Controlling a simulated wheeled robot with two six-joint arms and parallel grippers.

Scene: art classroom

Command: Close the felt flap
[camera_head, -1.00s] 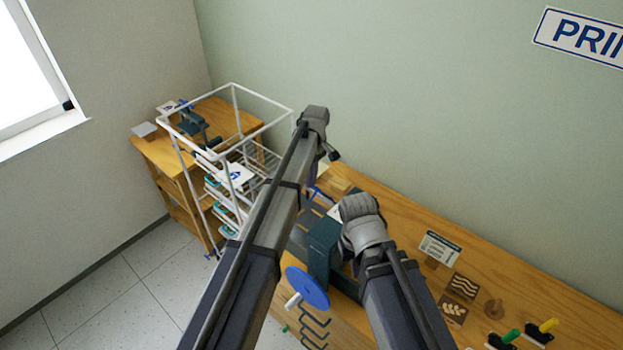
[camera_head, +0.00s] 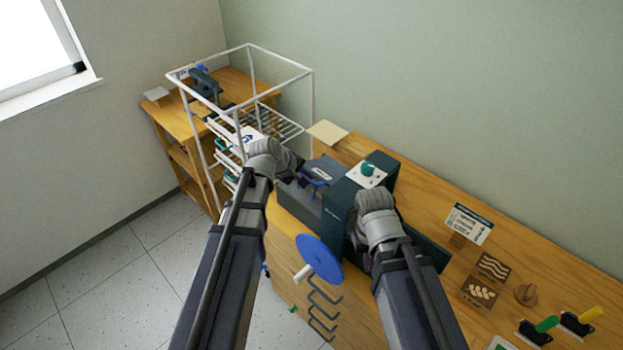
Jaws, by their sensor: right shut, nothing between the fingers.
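The green-black press (camera_head: 338,209) stands on the wooden bench with a blue handwheel (camera_head: 318,258) on its front. At its left lies a flat blue-grey panel (camera_head: 328,166) with a small white label and a blue bracket-like part (camera_head: 316,181). This may be the felt flap, but I cannot tell surely. My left gripper (camera_head: 293,172) is at the panel's left edge, mostly hidden by its wrist. I cannot tell its opening or whether it touches. My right gripper (camera_head: 374,196) is shut and empty, in front of the press, its fingertips largely hidden behind its wrist.
A white wire rack (camera_head: 308,100) with trays stands left of the press, close to my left arm. A beige sheet (camera_head: 326,133) lies behind the panel. Carved blocks (camera_head: 479,291), a wooden knob (camera_head: 526,294) and colored-handled tools (camera_head: 546,324) lie on the right bench. The floor at left is clear.

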